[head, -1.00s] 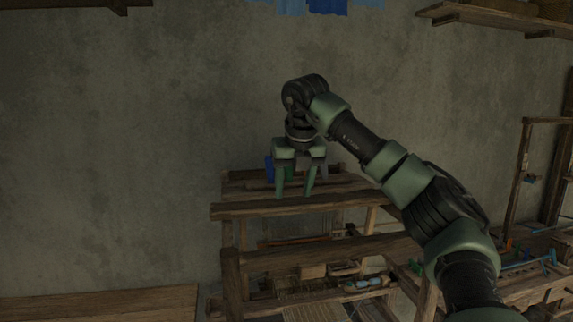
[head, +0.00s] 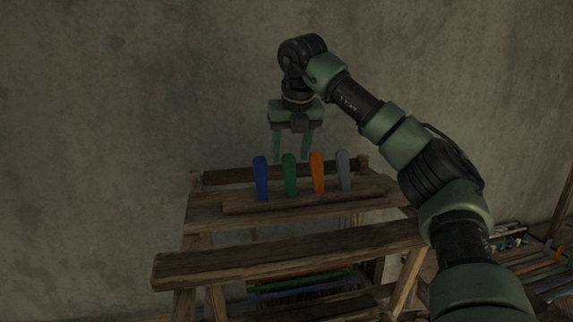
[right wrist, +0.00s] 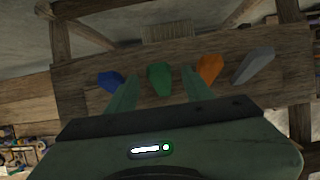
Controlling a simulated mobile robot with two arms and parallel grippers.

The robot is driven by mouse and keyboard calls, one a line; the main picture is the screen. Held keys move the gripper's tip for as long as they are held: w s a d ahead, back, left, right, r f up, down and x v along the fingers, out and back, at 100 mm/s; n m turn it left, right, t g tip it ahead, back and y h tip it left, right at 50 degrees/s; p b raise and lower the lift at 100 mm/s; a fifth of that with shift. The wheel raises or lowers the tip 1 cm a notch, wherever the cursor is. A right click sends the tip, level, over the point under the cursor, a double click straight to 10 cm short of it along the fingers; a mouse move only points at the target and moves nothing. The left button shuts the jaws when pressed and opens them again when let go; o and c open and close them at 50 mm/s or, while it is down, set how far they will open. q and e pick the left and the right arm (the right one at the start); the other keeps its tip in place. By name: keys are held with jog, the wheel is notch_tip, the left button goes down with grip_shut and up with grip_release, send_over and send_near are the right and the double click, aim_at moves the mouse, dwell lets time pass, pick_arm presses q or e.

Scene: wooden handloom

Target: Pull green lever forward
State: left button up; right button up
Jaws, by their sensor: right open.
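The green lever (head: 289,175) stands upright on a wooden block on top of the loom, between the blue lever (head: 261,178) on its left and the orange lever (head: 317,172) on its right. A grey lever (head: 343,170) stands at the right end. In the right wrist view the green lever (right wrist: 160,78) shows in the gap between the two fingers (right wrist: 158,80), seemingly not touched. My left gripper is not in view.
The loom's wooden front beam (head: 290,255) crosses nearer to me, below the levers. A grey wall (head: 110,120) stands behind. At the right, a low bench (head: 530,265) carries small coloured items.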

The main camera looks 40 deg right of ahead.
aim_at(289, 162)
jog(key=b+x, duration=0.2)
jog(key=x, duration=0.1)
jog(key=shift+s+a, duration=0.1)
jog(key=shift+s, duration=0.05)
jog(key=b+x, duration=0.2)
jog(key=x, duration=0.2)
jog(key=shift+f, duration=0.1)
jog(key=shift+w+f, duration=0.15)
jog(key=shift+w, duration=0.1)
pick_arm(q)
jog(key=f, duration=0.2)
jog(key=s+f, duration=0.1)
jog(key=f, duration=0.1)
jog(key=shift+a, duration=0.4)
pick_arm(e)
jog(key=shift+s, duration=0.1)
jog(key=c, duration=1)
grip_shut()
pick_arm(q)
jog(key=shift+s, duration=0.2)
